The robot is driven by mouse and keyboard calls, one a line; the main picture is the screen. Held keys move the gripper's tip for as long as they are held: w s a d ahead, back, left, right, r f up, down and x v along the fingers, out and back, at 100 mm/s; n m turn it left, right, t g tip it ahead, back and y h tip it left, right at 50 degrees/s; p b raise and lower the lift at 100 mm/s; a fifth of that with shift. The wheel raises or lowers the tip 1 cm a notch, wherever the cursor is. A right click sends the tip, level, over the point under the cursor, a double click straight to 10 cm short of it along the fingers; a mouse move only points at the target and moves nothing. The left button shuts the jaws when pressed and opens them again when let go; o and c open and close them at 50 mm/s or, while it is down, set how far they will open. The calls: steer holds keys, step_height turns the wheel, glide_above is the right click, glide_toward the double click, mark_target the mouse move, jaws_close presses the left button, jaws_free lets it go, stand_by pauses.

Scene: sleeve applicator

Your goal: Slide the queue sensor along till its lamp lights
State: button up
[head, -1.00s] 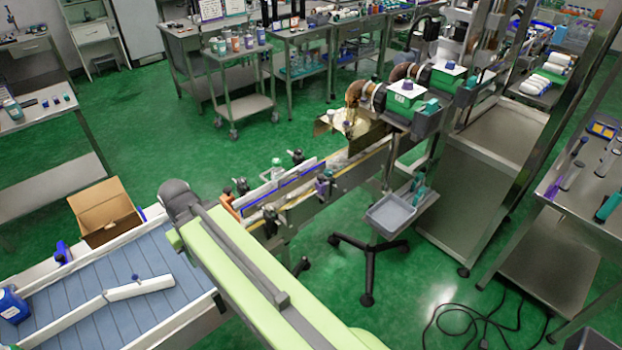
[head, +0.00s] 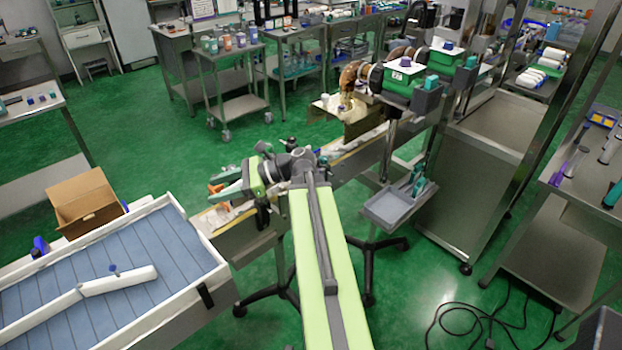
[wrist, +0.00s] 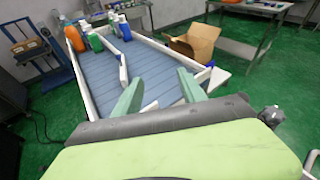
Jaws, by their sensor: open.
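My gripper (head: 211,186) is open and empty at the left end of the narrow conveyor (head: 352,163), its green fingers pointing left. In the wrist view my gripper (wrist: 160,88) shows two spread green fingers with nothing between them, over the near end of the blue slatted table. A small orange part (head: 215,188) shows by the fingers in the head view; I cannot tell whether it is the queue sensor or whether it touches them. My arm hides most of the conveyor's rails and clamps. I see no lit lamp.
The blue slatted table (head: 150,248) has white side rails and a white angled guide (head: 118,281). Several bottles stand at its far end in the wrist view, one orange (wrist: 74,38). An open cardboard box (head: 88,203) is beside it. A grey tray (head: 392,208) stands right of my arm.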

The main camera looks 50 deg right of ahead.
steer(key=s+d+f+m+t+h+b, duration=0.1)
steer(key=s+d+m+t+b, duration=0.2)
steer(key=d, duration=0.6)
steer(key=s+d+f+m+t+h+b, duration=0.15)
steer(key=s+d, duration=0.25)
steer(key=d, duration=0.4)
steer(key=s+d+f+m+t+h+b, duration=0.2)
steer(key=s+d+m+t+h+b, duration=0.3)
steer(key=s+d, duration=1.2)
steer(key=shift+g+h, duration=0.45)
steer(key=shift+h, duration=0.1)
steer(key=w+a, duration=0.1)
steer(key=w, duration=1)
steer(key=w+a, duration=0.1)
steer(key=w, duration=0.5)
steer(key=shift+w+a+f, duration=0.1)
steer(key=shift+w+a, duration=0.2)
jaws_close()
